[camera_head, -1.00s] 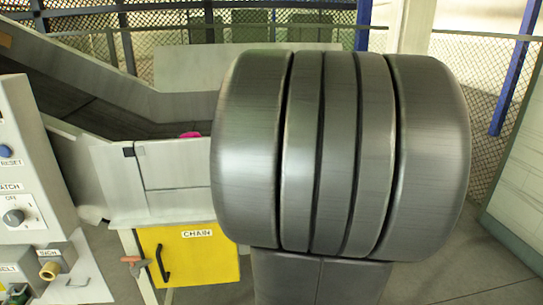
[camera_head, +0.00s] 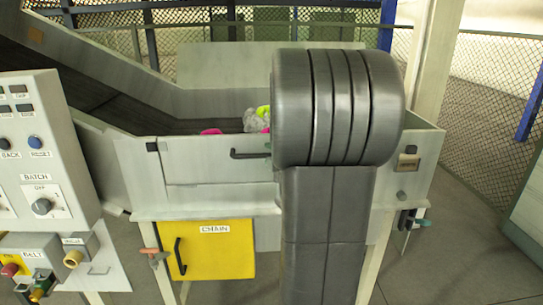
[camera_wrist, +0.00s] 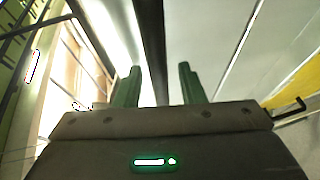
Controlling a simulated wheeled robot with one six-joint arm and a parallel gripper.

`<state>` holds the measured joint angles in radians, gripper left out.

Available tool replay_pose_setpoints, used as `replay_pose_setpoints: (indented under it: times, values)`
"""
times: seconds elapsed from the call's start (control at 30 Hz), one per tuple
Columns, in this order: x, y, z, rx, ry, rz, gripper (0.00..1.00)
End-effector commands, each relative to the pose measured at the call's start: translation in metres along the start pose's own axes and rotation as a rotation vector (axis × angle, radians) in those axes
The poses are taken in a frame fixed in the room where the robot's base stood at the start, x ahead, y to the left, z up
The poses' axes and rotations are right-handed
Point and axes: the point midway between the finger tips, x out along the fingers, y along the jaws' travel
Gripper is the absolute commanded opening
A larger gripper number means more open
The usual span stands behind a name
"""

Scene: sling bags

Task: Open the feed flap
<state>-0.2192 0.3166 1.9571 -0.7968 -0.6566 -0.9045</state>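A grey panel (camera_head: 215,160) with a black bar handle (camera_head: 248,155) is set in the front wall of the trough in the head view; it looks closed and may be the feed flap, though I read no such label. My arm covers its right part. My gripper is hidden behind my arm in the head view. In the wrist view my gripper (camera_wrist: 158,84) shows two green fingers standing apart, with nothing seen held between them. A dark beam runs behind the gap. A black handle (camera_wrist: 290,110) beside yellow shows at the right edge, apart from the fingers.
A yellow door (camera_head: 218,250) labelled CHAIN is below the panel. A control box (camera_head: 45,150) with knobs and buttons stands at the left. Pink, white and yellow-green items (camera_head: 255,120) lie in the trough. A mesh fence (camera_head: 485,100) stands at the right.

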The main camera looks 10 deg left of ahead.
Motion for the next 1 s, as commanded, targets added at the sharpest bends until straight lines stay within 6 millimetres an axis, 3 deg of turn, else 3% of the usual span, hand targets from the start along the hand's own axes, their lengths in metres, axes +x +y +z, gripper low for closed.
replay_pose_setpoints:
  times: [0.07, 0.27, 1.0]
  values:
    - [0.0, 0.0, 0.0, 0.0, 0.0, 0.0, 0.36]
    - [0.0, 0.0, 0.0, 0.0, 0.0, 0.0, 0.0]
    - [-0.008, -0.016, -0.003, -0.039, 0.0, 0.089, 0.0]
